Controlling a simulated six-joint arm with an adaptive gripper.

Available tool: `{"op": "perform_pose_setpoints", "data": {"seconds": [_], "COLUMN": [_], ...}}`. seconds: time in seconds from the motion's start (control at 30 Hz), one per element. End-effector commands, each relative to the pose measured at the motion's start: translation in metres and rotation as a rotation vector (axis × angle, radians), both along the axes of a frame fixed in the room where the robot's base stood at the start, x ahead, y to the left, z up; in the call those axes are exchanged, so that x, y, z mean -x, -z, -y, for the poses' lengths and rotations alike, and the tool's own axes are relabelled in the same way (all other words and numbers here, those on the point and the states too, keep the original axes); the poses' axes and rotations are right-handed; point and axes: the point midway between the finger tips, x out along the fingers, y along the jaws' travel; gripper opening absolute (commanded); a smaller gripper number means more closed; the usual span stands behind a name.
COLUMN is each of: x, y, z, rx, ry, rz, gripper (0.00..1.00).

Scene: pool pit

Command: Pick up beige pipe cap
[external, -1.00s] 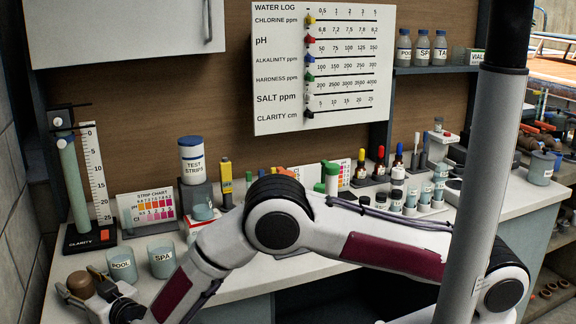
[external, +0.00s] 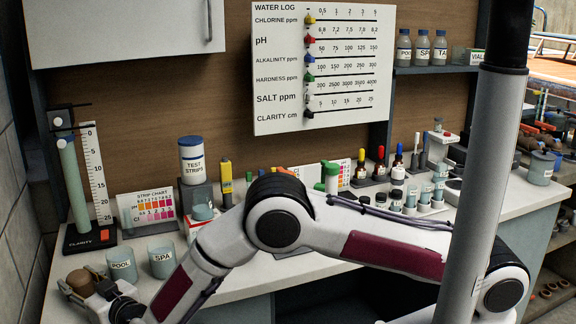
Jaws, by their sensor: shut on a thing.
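The beige pipe cap (external: 78,280) is a small brownish-tan round piece at the lower left, at the front left end of the counter. My gripper (external: 80,290) is around it, with a finger on each side, shut on the cap. The fingers hide part of the cap's lower side. I cannot tell whether the cap touches the counter or is just above it.
The POOL cup (external: 122,265) and SPA cup (external: 162,262) stand close to the right of my gripper. The clarity stand (external: 88,238) with its upright scale is behind. Test bottles and a strip chart (external: 152,207) line the back of the counter (external: 250,277).

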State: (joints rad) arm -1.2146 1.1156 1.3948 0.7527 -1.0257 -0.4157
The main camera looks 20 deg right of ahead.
Motion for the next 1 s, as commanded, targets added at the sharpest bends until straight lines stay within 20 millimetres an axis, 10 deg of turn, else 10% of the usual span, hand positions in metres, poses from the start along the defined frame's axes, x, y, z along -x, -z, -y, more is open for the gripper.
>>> {"op": "perform_pose_setpoints", "data": {"seconds": [1.0], "x": [0.0], "y": [-0.097], "z": [0.0], "rx": [0.0], "ry": [0.0], "rz": [0.0], "gripper": [0.18]}}
